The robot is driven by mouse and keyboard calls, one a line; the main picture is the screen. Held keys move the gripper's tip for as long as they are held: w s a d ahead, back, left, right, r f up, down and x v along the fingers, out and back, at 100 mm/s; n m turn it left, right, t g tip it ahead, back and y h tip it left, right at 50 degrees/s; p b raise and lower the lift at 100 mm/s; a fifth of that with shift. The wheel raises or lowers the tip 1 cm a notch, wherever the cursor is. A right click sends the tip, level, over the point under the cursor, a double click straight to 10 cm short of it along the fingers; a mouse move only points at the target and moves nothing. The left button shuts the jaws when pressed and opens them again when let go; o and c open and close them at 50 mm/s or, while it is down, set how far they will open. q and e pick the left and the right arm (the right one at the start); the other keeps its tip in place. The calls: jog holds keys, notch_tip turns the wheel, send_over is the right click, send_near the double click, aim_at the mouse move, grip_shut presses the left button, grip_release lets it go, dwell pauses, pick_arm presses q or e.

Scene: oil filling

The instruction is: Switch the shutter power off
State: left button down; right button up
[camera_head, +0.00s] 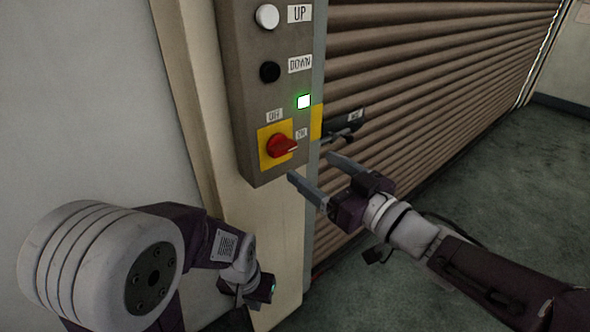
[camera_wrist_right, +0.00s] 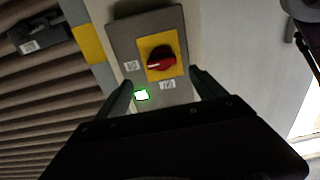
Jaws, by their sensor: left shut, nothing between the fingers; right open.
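The red rotary switch (camera_head: 282,147) sits on a yellow plate (camera_head: 266,162) at the bottom of the grey control box (camera_head: 235,60). Its handle points right, toward the ON label (camera_head: 301,134); the OFF label (camera_head: 274,116) is above it. The green lamp (camera_head: 303,101) is lit. My right gripper (camera_head: 312,166) is open and empty, just below and right of the switch. In the right wrist view the red switch (camera_wrist_right: 160,58) shows beyond and between the open fingers, apart from them. My left gripper (camera_head: 262,288) is low beside the post, holding nothing; its fingertips are hard to see.
A white UP button (camera_head: 267,17) and black DOWN button (camera_head: 270,72) are higher on the box. The brown slatted shutter (camera_head: 430,75) stands to the right, with a dark labelled latch or handle (camera_head: 345,125) near its edge. Open floor (camera_head: 510,180) lies at right.

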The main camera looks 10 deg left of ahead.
aim_at(287, 150)
jog(key=b+x, duration=0.1)
jog(key=x, duration=0.7)
jog(key=shift+s+a, duration=0.1)
jog(key=shift+a, duration=0.05)
jog(key=shift+w+a+r, duration=0.1)
jog(key=shift+w+a, duration=0.15)
jog(key=shift+a, duration=0.15)
jog(key=c, duration=1.4)
jog(key=shift+o, duration=0.2)
